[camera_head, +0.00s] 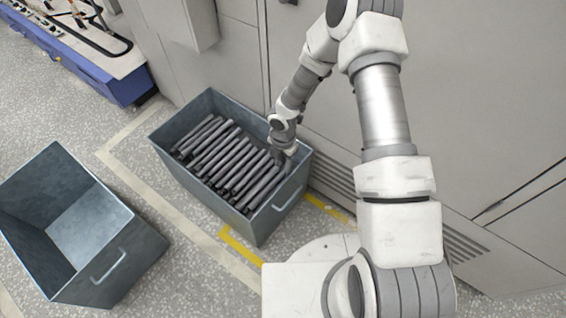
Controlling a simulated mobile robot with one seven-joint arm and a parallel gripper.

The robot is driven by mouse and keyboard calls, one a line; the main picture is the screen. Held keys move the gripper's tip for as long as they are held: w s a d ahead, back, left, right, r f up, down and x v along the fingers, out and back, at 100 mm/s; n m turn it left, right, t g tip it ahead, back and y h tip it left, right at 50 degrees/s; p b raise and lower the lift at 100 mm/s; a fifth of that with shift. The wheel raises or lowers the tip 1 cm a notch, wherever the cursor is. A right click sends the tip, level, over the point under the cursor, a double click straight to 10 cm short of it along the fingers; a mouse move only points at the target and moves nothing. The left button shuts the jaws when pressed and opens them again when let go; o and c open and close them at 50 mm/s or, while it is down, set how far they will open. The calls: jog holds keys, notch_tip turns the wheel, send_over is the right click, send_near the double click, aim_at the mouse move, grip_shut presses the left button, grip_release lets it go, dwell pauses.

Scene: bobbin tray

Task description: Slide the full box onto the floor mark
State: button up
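The full box (205,203) is a blue-grey metal bin holding several dark rods (228,165) laid side by side. It stands on the floor near the grey cabinet. Yellow floor marking shows beside its near corner, with one strip (240,247) to the left and another (329,209) to the right; the box or my base hides anything between. My gripper (284,157) points down at the box's right part, just inside or over the rim near the rod ends. Its fingers are small and dark, so I cannot tell their opening or any contact.
An empty blue-grey box (125,262) with a handle stands at the lower left, apart from the full one. A beige floor line (160,205) runs between them. Grey cabinets (470,100) wall the back and right. A blue-sided bench (75,65) is at upper left.

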aim_at(283, 188)
notch_tip(283, 188, down, 17)
jog(key=b, duration=0.6)
jog(key=shift+f, duration=0.2)
grip_shut()
dwell(1.2)
